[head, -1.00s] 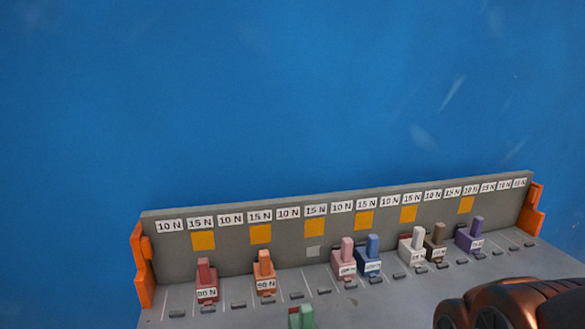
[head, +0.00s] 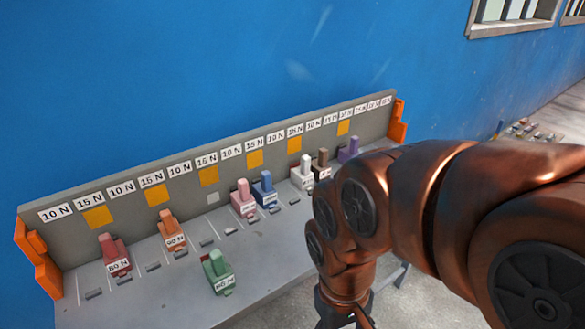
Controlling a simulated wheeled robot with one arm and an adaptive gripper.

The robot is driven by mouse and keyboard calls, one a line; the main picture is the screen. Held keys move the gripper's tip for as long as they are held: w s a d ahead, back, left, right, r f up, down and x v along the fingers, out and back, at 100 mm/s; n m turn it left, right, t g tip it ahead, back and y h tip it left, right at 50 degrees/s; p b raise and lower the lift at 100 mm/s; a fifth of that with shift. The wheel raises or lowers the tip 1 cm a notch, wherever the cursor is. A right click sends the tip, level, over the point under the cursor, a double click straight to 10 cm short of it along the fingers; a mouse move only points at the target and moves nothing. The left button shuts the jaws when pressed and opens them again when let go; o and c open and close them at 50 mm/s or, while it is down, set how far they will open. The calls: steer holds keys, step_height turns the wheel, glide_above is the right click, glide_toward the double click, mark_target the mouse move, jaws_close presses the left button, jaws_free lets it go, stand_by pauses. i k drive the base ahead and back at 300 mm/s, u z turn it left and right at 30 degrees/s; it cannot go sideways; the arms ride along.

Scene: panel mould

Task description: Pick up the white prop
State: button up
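The white prop (head: 303,174) stands upright on the grey panel bench, between the blue prop (head: 264,189) and the brown prop (head: 321,165). It has a narrow upper part on a wider labelled base. My copper-coloured arm reaches in from the right, in front of the bench. Only a dark part at the arm's lower end, near the bottom edge, shows of my gripper (head: 343,312). Its fingertips are cut off by the frame, and it is apart from the white prop in the picture.
Red (head: 114,256), orange (head: 171,231), pink (head: 243,199) and purple (head: 349,149) props stand along the bench (head: 190,285). A green prop (head: 218,272) stands nearer the front. A grey labelled back panel (head: 75,235) with orange end brackets runs behind them. Grey floor lies at lower right.

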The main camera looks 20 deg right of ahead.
mark_target(301, 177)
steer(key=u, duration=2.2)
steer(key=k, duration=0.5)
steer(key=z, duration=1.1)
